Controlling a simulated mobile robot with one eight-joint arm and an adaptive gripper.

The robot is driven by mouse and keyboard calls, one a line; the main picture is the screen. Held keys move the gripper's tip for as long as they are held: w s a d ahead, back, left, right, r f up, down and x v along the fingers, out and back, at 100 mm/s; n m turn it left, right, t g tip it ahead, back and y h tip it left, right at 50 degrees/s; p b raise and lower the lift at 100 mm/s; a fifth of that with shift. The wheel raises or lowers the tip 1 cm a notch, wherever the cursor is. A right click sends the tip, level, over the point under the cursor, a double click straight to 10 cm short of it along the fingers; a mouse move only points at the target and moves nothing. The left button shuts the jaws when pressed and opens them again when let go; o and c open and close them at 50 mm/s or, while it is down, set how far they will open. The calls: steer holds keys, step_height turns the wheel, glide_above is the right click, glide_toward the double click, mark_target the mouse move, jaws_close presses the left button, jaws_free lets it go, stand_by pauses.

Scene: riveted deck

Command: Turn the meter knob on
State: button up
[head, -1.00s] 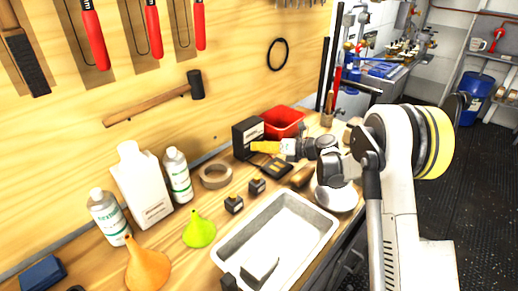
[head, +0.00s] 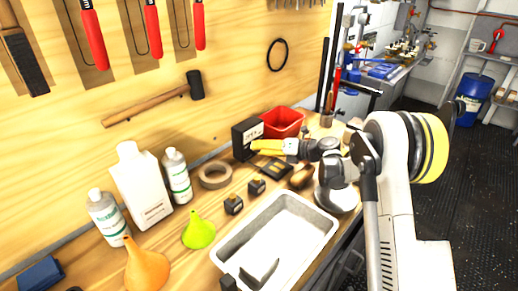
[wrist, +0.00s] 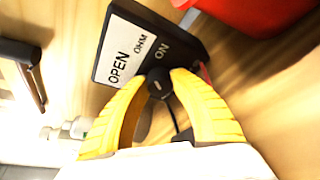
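The meter (head: 243,134) is a dark box standing on the bench against the wooden back board. In the wrist view the meter (wrist: 185,45) shows tilted, with a white display reading "OPEN" and "OHM" and the word "ON" beside it. Its small black round knob (wrist: 158,84) sits between my yellow fingertips, below the "ON" label. My gripper (wrist: 164,80) appears shut on the knob, with a fingertip against each side. In the head view my gripper (head: 262,146) reaches the meter's front from the right and hides the knob.
A red bin (head: 284,121) stands close behind the meter. A tape roll (head: 214,174), small dark blocks and a dark flat item (head: 274,168) lie in front. A large pale tray (head: 285,232) fills the front of the bench. Bottles and funnels stand at left.

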steer(key=o, duration=0.4)
step_height(320, 180, up, 10)
stand_by(0.4)
